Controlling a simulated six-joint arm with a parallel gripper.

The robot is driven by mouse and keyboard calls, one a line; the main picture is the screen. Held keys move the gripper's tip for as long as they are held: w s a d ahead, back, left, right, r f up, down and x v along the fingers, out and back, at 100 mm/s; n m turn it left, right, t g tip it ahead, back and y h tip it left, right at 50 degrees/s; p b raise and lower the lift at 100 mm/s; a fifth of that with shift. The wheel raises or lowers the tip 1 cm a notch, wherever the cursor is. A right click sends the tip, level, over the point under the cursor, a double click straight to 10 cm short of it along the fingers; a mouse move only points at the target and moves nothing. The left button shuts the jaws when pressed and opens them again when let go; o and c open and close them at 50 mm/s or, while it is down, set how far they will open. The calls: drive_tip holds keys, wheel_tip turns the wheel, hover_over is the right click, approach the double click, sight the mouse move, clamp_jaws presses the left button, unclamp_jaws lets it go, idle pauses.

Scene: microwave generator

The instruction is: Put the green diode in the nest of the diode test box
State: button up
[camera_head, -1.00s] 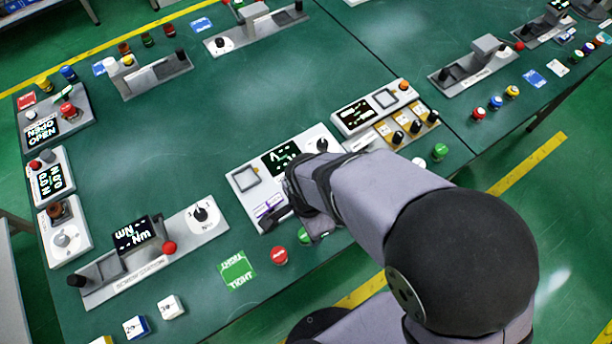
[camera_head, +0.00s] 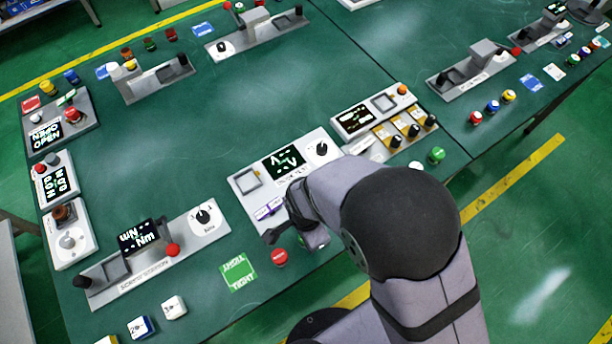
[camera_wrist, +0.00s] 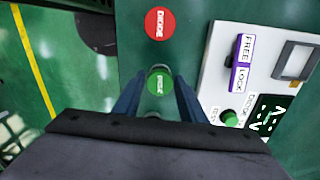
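The green diode (camera_wrist: 159,81) is a round green-topped piece on the green table, seen from above in the wrist view. My gripper (camera_wrist: 158,88) points down over it, its two dark fingers on either side with a narrow gap showing; it looks open. I cannot tell whether this frame is the nest.
A red disc reading DIODE (camera_wrist: 160,23) lies close to the green diode; it also shows in the head view (camera_head: 280,257). A green TIGHT card (camera_head: 238,272) lies to its left. Another panel with a screen (camera_head: 355,117) stands behind on the right. The middle table is clear.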

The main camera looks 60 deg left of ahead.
drive_tip(key=c, duration=0.7)
drive_tip(key=shift+r, duration=0.1)
drive_tip(key=shift+c, duration=0.2)
wheel_tip(320, 180, up, 10)
drive_tip(key=b, duration=0.2)
